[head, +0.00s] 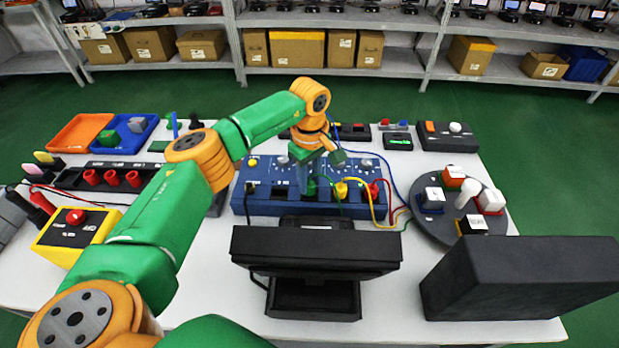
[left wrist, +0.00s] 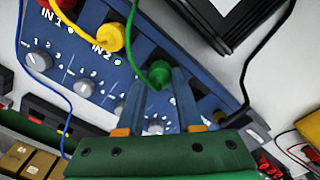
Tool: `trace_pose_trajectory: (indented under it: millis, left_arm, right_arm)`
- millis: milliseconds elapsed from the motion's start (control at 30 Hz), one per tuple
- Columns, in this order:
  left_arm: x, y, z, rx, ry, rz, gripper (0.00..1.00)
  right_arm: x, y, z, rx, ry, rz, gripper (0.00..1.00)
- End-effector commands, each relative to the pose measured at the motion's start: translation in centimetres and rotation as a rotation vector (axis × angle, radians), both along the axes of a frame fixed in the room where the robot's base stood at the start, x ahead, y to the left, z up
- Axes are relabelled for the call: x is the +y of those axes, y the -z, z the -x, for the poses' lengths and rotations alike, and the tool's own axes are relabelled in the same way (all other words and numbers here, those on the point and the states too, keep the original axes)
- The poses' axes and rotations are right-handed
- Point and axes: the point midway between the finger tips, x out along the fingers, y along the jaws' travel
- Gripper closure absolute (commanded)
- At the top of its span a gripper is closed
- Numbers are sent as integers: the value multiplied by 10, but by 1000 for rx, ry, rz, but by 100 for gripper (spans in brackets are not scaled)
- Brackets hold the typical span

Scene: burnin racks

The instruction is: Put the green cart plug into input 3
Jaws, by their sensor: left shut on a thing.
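The blue input panel (head: 262,207) stands in the middle of the table; its face with knobs and sockets also fills the left wrist view (left wrist: 78,63). My left gripper (head: 310,183) is over the panel, shut on the green plug (left wrist: 158,75). The plug sits between the two fingertips at the panel's socket row, one place along from the yellow plug (left wrist: 110,38) at IN 2. I cannot tell how deep it is seated. A red plug (head: 374,191) is at IN 1. The IN 3 label is hidden. My right gripper is not in view.
A black monitor-like box (head: 315,250) stands in front of the panel. A dark block (head: 520,278) is at front right, and a round tray (head: 435,228) with cubes is to the right. A yellow box with a red button (head: 75,216) is at left. Cables loop beside the panel.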

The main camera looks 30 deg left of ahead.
Motion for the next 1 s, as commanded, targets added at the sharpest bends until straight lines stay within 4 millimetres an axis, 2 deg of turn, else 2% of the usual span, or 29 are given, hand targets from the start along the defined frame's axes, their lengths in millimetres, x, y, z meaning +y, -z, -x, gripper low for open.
trace_pose_trajectory:
  millis: [367, 400, 500, 533, 833, 1000]
  left_arm:
    - [0, 8, 0, 0, 0, 0, 100]
    - [0, 8, 0, 0, 0, 0, 59]
    - [0, 7, 0, 0, 0, 0, 32]
    - [0, 7, 0, 0, 0, 0, 30]
    - [0, 5, 0, -1, 0, 0, 30]
    - [0, -28, -1, -6, -1, 0, 30]
  right_arm:
    - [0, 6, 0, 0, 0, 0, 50]
    - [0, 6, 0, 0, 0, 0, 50]
    - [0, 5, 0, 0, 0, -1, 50]
    - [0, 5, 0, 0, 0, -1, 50]
    - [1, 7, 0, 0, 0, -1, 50]
    - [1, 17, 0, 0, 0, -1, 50]
